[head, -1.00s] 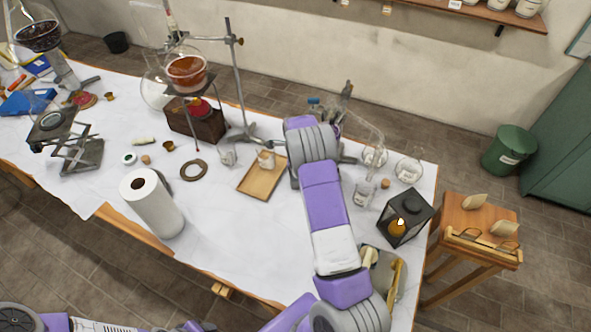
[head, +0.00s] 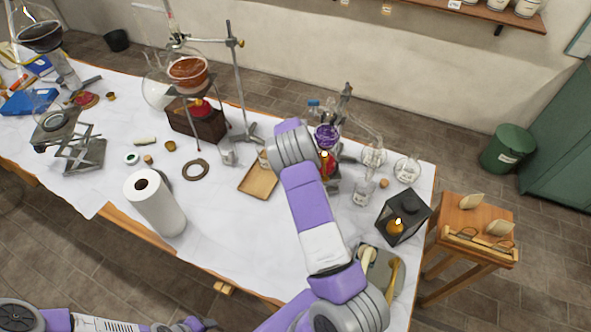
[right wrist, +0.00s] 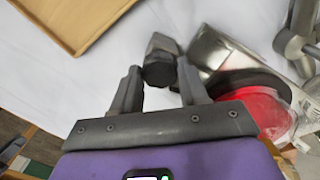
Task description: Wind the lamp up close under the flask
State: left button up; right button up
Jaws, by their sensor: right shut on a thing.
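A flask with purple contents (head: 327,136) stands toward the back right of the table in the head view. A red lamp (head: 325,166) shows below it, partly hidden by my right arm; the gap between them is hard to judge. In the right wrist view the red lamp (right wrist: 258,108) sits beside a shiny metal plate, seemingly the top of its jack (right wrist: 215,48). My right gripper (right wrist: 160,82) is shut on the jack's dark knob (right wrist: 158,66). My arm hides this gripper in the head view. My left gripper is not visible.
A wooden tray (head: 259,183) lies just left of my right arm. A metal stand (head: 240,90), glassware (head: 364,189) and a black lantern (head: 402,217) are nearby. Another flask (head: 188,73) stands over a wooden box (head: 197,122) to the left. The front middle of the table is clear.

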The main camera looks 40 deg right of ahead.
jog(key=shift+m, duration=0.4)
jog(key=o, duration=0.8)
jog(key=shift+d+r+p, duration=0.1)
jog(key=shift+r+p, duration=0.65)
jog(key=shift+r, duration=0.15)
jog(key=r+p, duration=0.4)
jog(key=r, duration=0.2)
jog(key=shift+a+r+p, duration=0.2)
jog(key=shift+p, duration=0.1)
jog(key=shift+w, duration=0.1)
jog(key=shift+f, duration=0.15)
